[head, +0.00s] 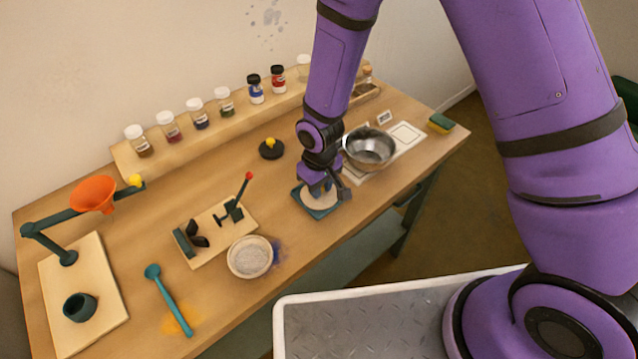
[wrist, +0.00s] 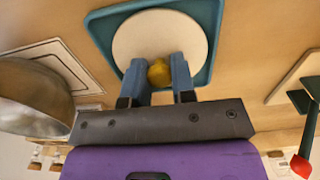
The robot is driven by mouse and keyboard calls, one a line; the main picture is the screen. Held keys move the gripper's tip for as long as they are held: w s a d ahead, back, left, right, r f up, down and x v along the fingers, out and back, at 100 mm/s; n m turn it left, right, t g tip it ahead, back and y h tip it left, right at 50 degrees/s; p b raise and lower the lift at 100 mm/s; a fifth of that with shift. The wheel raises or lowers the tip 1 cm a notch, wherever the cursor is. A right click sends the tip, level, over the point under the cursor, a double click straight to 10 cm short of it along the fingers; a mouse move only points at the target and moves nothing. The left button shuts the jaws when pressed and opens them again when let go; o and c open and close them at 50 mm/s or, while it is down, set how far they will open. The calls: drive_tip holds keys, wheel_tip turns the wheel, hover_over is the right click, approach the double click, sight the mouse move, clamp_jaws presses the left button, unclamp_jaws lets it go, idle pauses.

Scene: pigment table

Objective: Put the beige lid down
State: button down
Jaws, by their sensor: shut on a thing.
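The beige lid (wrist: 135,40) is a pale round disc with a yellow knob (wrist: 160,72). My gripper (wrist: 160,78) is shut on that knob, one blue finger on each side. The lid is over a teal square tray (wrist: 100,30), whose rim shows around the disc. The lid lies flat and within the tray's outline, but I cannot tell whether it touches the tray. In the head view, my gripper (head: 322,187) points down at the lid (head: 318,200) and the tray (head: 320,215), partly covering both.
A metal bowl (head: 369,148) stands close by at the right, on a white mat (head: 405,137). A black disc with a yellow knob (head: 270,151) lies behind to the left. A bowl of pale powder (head: 249,257) and a wooden stand (head: 205,222) are at the left.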

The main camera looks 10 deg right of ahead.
drive_tip(key=shift+f, duration=0.15)
drive_tip(key=c, duration=0.9)
unclamp_jaws()
drive_tip(key=shift+c, duration=0.2)
wheel_tip(320, 180, up, 12)
drive_tip(key=shift+r, duration=0.25)
